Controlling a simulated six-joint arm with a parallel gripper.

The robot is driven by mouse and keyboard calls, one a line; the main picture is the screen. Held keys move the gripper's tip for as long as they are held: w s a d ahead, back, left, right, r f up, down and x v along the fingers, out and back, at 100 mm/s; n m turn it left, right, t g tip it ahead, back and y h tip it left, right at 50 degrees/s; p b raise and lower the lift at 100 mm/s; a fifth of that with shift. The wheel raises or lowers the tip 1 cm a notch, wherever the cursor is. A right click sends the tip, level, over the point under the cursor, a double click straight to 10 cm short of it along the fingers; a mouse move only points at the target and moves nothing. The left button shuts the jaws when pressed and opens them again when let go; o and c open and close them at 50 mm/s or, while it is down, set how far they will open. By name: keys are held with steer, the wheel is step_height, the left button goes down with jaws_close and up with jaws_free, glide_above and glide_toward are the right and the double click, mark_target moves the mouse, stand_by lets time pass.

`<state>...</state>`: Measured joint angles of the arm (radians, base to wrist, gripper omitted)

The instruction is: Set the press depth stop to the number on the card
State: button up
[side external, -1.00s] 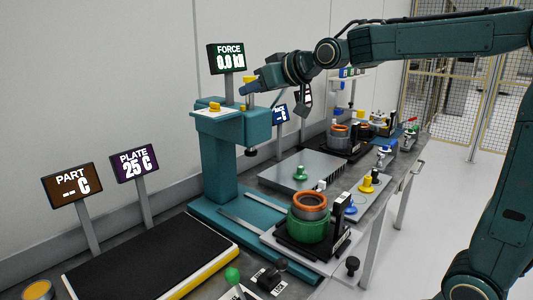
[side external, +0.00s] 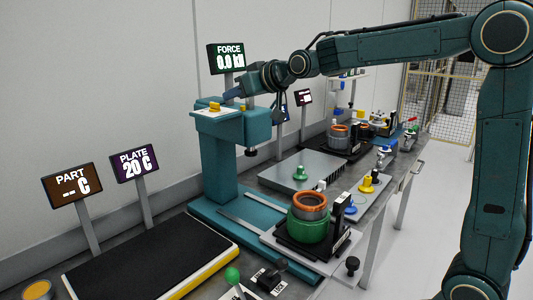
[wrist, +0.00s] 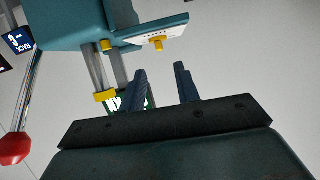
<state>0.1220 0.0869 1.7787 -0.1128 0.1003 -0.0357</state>
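The teal press (side external: 218,160) stands at the back left of the bench. On its head is a white plate (side external: 208,113) with a yellow knob (side external: 215,106). In the wrist view the plate (wrist: 170,30) has small dark marks, too small to read, and the yellow knob (wrist: 157,43) sits at its edge. A yellow collar (wrist: 105,95) sits on the press's grey posts. I cannot tell which yellow part is the depth stop. My gripper (wrist: 163,84) is open, with nothing between its fingers, and is just above the press head in the side view. No card number is legible.
The FORCE display (side external: 229,58) reads 0.0 behind my gripper. The PLATE display (side external: 134,163) reads 20 C; the PART display (side external: 72,185) shows dashes. An orange-and-green stator assembly (side external: 309,215) stands in front of the press. A red-ended lever (wrist: 15,148) is at left in the wrist view.

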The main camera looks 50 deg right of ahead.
mark_target(219, 112)
steer(key=shift+x, duration=4.1)
steer(key=shift+c, duration=0.4)
jaws_close()
